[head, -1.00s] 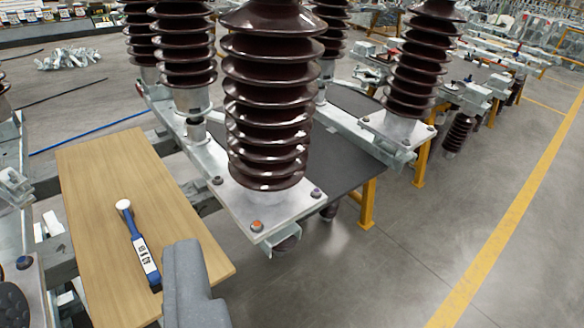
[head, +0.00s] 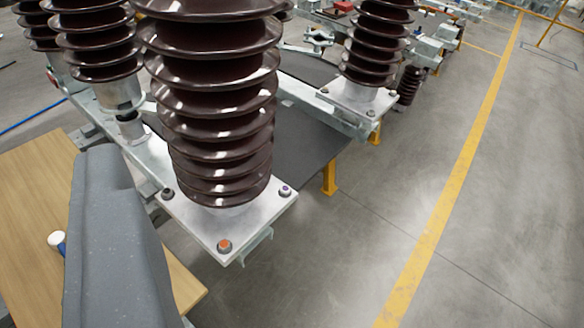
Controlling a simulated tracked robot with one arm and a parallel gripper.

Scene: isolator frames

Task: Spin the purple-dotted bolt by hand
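The purple-dotted bolt (head: 285,190) stands at the right corner of the silvery base plate (head: 200,222), under the large dark brown ribbed insulator (head: 215,120). An orange-dotted bolt (head: 225,246) is at the plate's front corner and a dark bolt (head: 167,194) at its left corner. A smooth grey part of my gripper or arm (head: 115,240) fills the lower left, left of the plate and well apart from the purple-dotted bolt. No fingertips can be made out, so its opening cannot be told.
A wooden board (head: 30,190) lies at left, with a blue-handled tool (head: 58,241) on it, mostly hidden behind the grey part. More insulators stand behind, one on a second plate (head: 352,100). Open grey floor with a yellow line (head: 440,215) is at right.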

